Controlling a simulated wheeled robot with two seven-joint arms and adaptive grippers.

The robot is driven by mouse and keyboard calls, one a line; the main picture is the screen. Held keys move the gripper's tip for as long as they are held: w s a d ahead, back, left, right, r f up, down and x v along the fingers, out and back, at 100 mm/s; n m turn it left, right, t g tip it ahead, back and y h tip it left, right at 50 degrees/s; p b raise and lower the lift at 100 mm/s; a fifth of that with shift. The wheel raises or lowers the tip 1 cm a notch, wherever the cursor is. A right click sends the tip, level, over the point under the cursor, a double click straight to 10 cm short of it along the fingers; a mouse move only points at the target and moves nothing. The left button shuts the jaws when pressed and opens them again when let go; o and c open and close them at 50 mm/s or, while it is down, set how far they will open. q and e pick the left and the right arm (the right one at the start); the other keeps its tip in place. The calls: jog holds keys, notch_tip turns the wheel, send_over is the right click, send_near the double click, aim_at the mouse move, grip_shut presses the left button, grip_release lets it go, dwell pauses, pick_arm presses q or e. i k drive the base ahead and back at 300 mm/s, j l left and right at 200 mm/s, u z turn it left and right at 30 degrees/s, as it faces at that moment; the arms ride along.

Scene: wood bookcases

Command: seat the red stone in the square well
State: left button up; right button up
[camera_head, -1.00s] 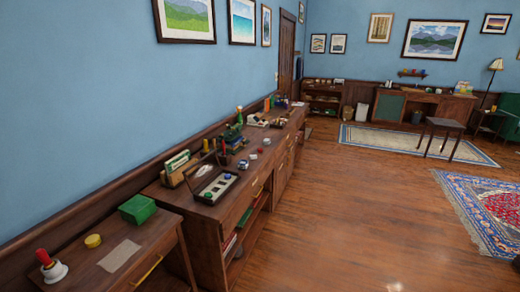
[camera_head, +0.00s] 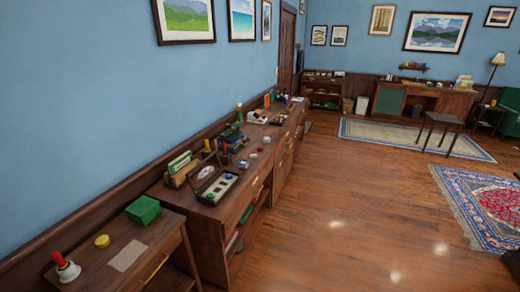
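An open dark case (camera_head: 205,172) lies on the long wooden cabinet along the left wall. Its pale tray (camera_head: 218,188) holds a blue piece and a green piece, with dark wells beside them. The shapes of the wells are too small to tell. Small round pieces lie on the cabinet top behind the case; one looks reddish (camera_head: 260,149), but I cannot tell whether it is the red stone. Neither of my grippers is in view.
A nearer, lower wooden table holds a green box (camera_head: 143,210), a yellow round tin (camera_head: 102,241) and a red-handled bell (camera_head: 65,266). Books and small items crowd the long cabinet (camera_head: 212,220). The wooden floor (camera_head: 340,220) to its right is clear.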

aim_at(219, 186)
jog(key=i+l+u, duration=0.25)
jog(key=i, duration=0.25)
jog(key=i+l+u, duration=0.25)
jog(key=i, duration=0.25)
jog(key=i+l+u, duration=0.25)
jog(key=i+l, duration=0.2)
jog(key=i+l+u, duration=0.25)
jog(key=i+l, duration=0.2)
jog(key=i+l+u, duration=0.25)
jog(key=i+l, duration=0.15)
jog(key=l, duration=0.25)
jog(key=i+l+u, duration=0.25)
jog(key=l, duration=0.4)
jog(key=i+j, duration=0.05)
